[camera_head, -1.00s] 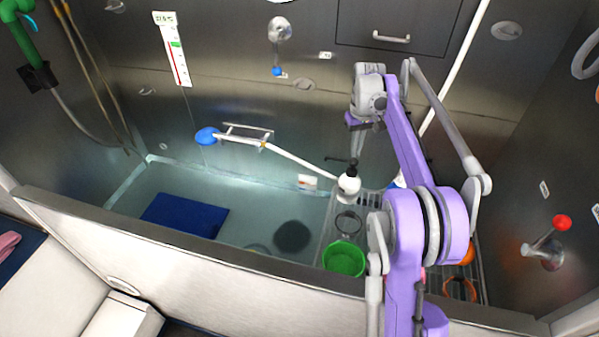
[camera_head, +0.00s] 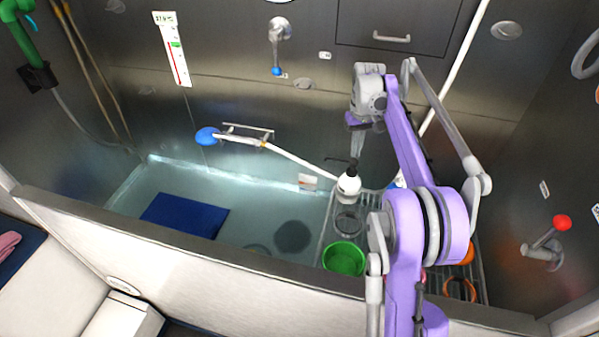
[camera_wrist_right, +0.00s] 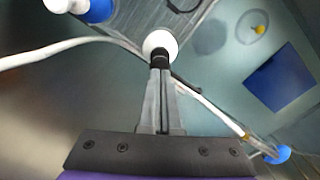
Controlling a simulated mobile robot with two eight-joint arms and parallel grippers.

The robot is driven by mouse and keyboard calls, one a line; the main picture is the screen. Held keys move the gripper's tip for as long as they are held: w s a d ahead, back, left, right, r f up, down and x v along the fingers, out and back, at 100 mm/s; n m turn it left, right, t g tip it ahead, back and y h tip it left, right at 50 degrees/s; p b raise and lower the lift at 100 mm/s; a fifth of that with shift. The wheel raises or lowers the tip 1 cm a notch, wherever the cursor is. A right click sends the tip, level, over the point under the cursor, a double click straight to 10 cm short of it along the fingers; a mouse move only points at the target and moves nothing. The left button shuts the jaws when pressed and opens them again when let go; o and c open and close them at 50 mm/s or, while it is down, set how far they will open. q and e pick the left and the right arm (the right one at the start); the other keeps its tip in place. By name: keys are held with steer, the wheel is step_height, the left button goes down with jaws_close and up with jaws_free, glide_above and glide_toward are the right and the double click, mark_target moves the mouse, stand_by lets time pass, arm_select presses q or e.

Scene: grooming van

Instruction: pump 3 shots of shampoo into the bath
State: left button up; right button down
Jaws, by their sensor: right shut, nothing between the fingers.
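The shampoo bottle (camera_head: 349,185) is white with a black pump top and stands upright on a slatted rack at the bath's right end. In the right wrist view the bottle (camera_wrist_right: 160,42) is seen from above, at the tips of my fingers. My right gripper (camera_head: 355,157) points down over the pump top, shut and with nothing between its fingers. The fingertips (camera_wrist_right: 160,68) are at the black pump top; whether they touch it I cannot tell. The bath (camera_head: 265,205) has a pale, shimmering floor left of the bottle. My left gripper is out of view.
A blue mat (camera_head: 185,214) lies in the bath. A green bowl (camera_head: 343,259) and a dark ring (camera_head: 348,221) are near the bottle. A white hose with a blue shower head (camera_head: 207,136) runs behind it. A red-knobbed lever (camera_head: 562,222) is at right.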

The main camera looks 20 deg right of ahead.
mark_target(354, 160)
steer(key=shift+f, duration=0.1)
steer(key=shift+f+b, duration=0.65)
steer(key=shift+f, duration=0.8)
steer(key=shift+r, duration=0.1)
steer(key=shift+r+p, duration=1)
steer(key=shift+r, duration=0.5)
steer(key=shift+f, duration=0.25)
